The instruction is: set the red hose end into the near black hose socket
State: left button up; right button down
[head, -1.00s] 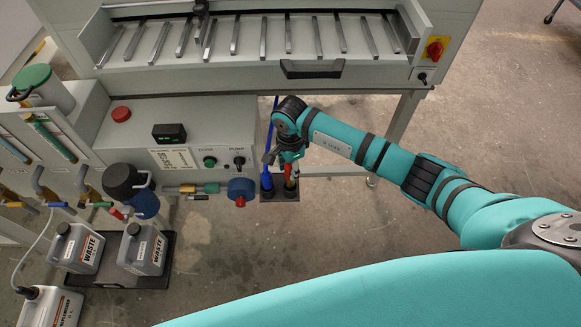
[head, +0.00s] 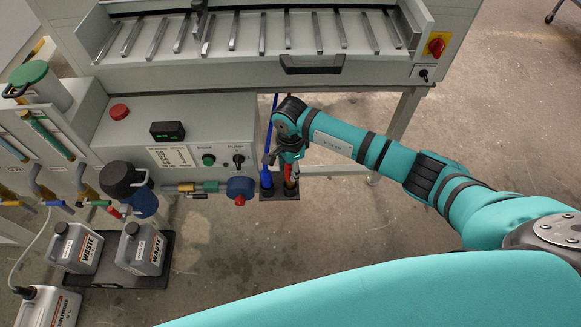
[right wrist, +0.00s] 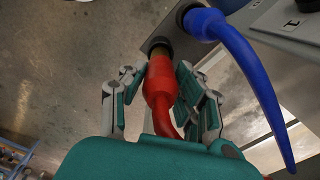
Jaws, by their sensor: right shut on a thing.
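My right gripper (head: 289,167) is shut on the red hose end (right wrist: 160,82), its fingers on either side of it in the right wrist view. The red hose end also shows in the head view (head: 289,175), below the gripper. Its brass tip (right wrist: 160,50) points down at the black socket (right wrist: 156,41) and appears at or just inside its mouth; the exact depth is hidden. The socket sits on the right of a small dark plate in the head view. A blue hose end (right wrist: 203,22) stands in the socket beside it. My left gripper is not in view.
The blue hose (right wrist: 262,90) curves close beside my right gripper. Waste canisters (head: 142,250) stand on a black tray at left. The floor right of the sockets is clear.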

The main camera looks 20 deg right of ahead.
jog(key=shift+f+b, duration=0.3)
jog(key=shift+f, duration=0.15)
jog(key=shift+f, duration=0.2)
jog(key=shift+f+b, duration=0.35)
jog(key=shift+b, duration=0.1)
jog(key=shift+f+b, duration=0.7)
jog(key=shift+f, duration=0.05)
jog(key=c, duration=0.9)
grip_release()
